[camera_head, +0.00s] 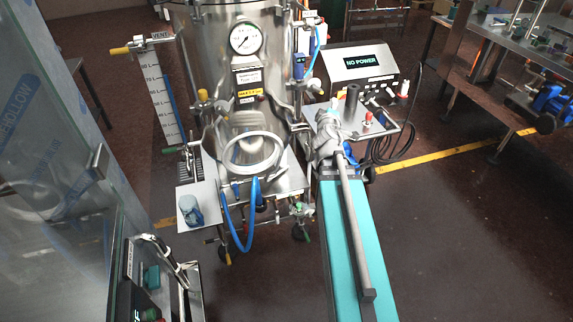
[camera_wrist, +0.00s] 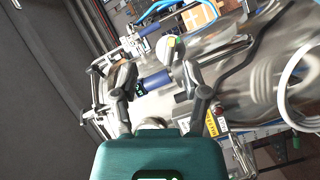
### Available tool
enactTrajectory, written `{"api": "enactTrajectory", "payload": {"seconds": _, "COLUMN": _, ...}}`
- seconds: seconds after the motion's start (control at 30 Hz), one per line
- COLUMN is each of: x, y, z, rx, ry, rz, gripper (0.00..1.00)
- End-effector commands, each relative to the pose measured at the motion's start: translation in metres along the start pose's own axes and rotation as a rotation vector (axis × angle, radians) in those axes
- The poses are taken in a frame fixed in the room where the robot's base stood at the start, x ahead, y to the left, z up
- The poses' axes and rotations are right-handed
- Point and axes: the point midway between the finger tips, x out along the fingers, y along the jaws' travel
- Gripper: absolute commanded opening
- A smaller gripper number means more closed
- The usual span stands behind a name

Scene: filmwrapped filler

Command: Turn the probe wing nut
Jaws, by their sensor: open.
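My gripper (camera_wrist: 158,78) is open in the wrist view, with a dark finger on each side and nothing held between them. A blue cylindrical part (camera_wrist: 154,80) shows in the gap between the fingers, beyond them; I cannot tell whether they touch it. The steel tank (camera_wrist: 235,55) fills the right of that view, tilted. In the head view the tank (camera_head: 245,75) stands upright, and my teal arm reaches to its lower right side. The arm's end hides part of the fittings there. I cannot make out the probe wing nut for certain in either view.
A gauge (camera_head: 244,38) is on the tank front. A blue hose (camera_head: 240,230) loops below. A control box (camera_head: 363,62) reads "NO POWER" above a small shelf (camera_head: 388,135) with fittings and cables. A film-wrapped panel (camera_head: 50,150) stands left. The floor at right is open.

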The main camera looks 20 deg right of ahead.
Motion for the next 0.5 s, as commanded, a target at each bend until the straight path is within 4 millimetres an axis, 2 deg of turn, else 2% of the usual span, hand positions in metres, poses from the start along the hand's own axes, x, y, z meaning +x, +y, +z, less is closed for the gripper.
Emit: {"api": "enactTrajectory", "payload": {"seconds": 0.5, "x": -0.023, "y": -0.038, "z": -0.004, "rx": 0.227, "ry": -0.222, "rz": -0.155, "gripper": 0.59}}
